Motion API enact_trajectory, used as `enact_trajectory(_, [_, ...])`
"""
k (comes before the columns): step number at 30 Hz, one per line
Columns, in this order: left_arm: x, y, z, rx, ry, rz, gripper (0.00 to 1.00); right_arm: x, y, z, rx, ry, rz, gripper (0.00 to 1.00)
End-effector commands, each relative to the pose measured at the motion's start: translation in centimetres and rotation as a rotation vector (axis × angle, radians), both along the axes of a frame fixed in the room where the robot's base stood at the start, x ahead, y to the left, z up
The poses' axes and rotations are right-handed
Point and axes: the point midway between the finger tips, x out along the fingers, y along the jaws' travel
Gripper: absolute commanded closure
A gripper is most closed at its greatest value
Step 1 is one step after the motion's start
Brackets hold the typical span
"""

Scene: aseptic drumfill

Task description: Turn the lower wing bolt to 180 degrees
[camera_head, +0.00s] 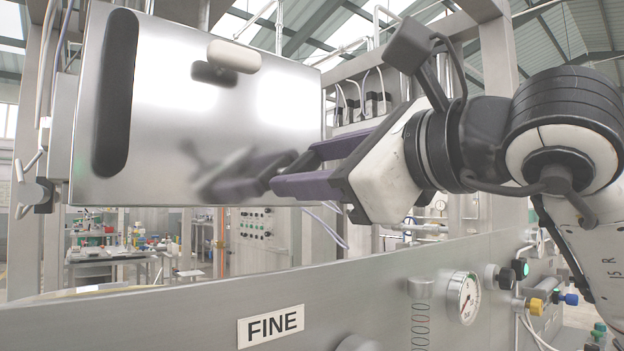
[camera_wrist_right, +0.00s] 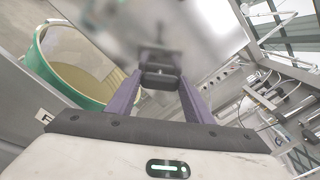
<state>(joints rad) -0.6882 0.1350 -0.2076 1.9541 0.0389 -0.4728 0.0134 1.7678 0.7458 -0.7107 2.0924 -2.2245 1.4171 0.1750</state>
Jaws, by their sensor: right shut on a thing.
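My right gripper (camera_head: 282,172) reaches in from the right to the lower part of a shiny steel panel (camera_head: 170,130). Its purple fingers are closed around a small dark piece, which I take to be the lower wing bolt (camera_wrist_right: 160,76), seen between the fingertips in the right wrist view. In the head view the fingers mostly hide this bolt, and its angle cannot be read. A pale rounded knob (camera_head: 234,56) sits higher on the panel, with a dark reflection beside it. My left gripper is not in view.
A long dark oval (camera_head: 115,92) is on the panel's left. A steel beam labelled FINE (camera_head: 270,325) runs across below, with a pressure gauge (camera_head: 464,298) at its right. A green-rimmed drum (camera_wrist_right: 42,75) stands at left in the wrist view.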

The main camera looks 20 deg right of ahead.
Motion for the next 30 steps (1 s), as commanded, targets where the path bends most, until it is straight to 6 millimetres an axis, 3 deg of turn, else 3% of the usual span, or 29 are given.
enact_trajectory(30, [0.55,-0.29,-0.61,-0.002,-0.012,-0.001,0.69,-0.09,0.15,-0.12,-0.908,-0.334,0.002,0.76])
